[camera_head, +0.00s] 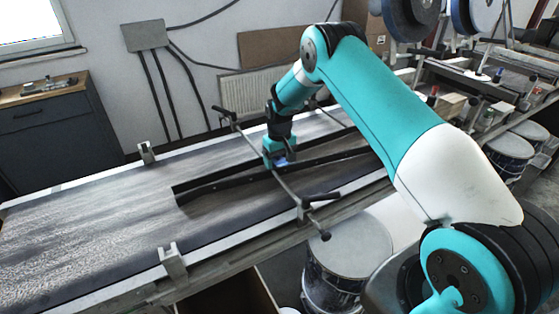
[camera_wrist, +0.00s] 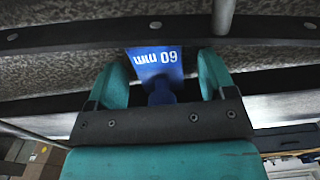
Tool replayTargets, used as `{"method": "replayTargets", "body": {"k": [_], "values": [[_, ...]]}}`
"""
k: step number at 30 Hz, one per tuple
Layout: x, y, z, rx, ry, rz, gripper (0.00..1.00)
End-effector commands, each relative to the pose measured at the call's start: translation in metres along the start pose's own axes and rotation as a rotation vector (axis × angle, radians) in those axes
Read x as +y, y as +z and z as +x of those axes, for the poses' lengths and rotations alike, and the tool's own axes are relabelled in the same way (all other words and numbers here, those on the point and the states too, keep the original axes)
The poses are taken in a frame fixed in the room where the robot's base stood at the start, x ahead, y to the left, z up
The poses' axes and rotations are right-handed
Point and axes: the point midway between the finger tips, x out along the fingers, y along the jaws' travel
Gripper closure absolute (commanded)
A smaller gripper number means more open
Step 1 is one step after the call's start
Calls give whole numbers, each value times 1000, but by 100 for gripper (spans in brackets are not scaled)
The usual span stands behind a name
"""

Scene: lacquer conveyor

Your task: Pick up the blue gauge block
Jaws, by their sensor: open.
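The blue gauge block (camera_wrist: 155,62) shows in the wrist view with white lettering that looks like "mm 09" on its face. It lies between the two teal fingers of my gripper (camera_wrist: 165,80), with a gap visible on each side. The fingers are open. In the head view my gripper (camera_head: 279,158) is low over the conveyor belt (camera_head: 90,215), between the dark guide rails. A small blue patch of the block (camera_head: 281,162) shows at the fingertips there; the rest is hidden by the gripper.
Dark guide rails (camera_head: 225,183) run along the belt, and a thin crossbar (camera_head: 262,158) spans it close to my gripper. Metal drums (camera_head: 345,252) stand in front of the conveyor at the right. The left part of the belt is clear.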

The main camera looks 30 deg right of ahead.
Motion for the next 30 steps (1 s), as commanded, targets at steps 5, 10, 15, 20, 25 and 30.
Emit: {"method": "replayTargets", "body": {"k": [5,10,15,20,25,30], "values": [[0,0,0,0,0,0,28],[0,0,0,0,0,0,67],[0,0,0,0,0,0,86],[0,0,-1,1,0,0,86],[0,-1,-10,2,0,0,86],[0,-1,-35,5,1,0,86]]}}
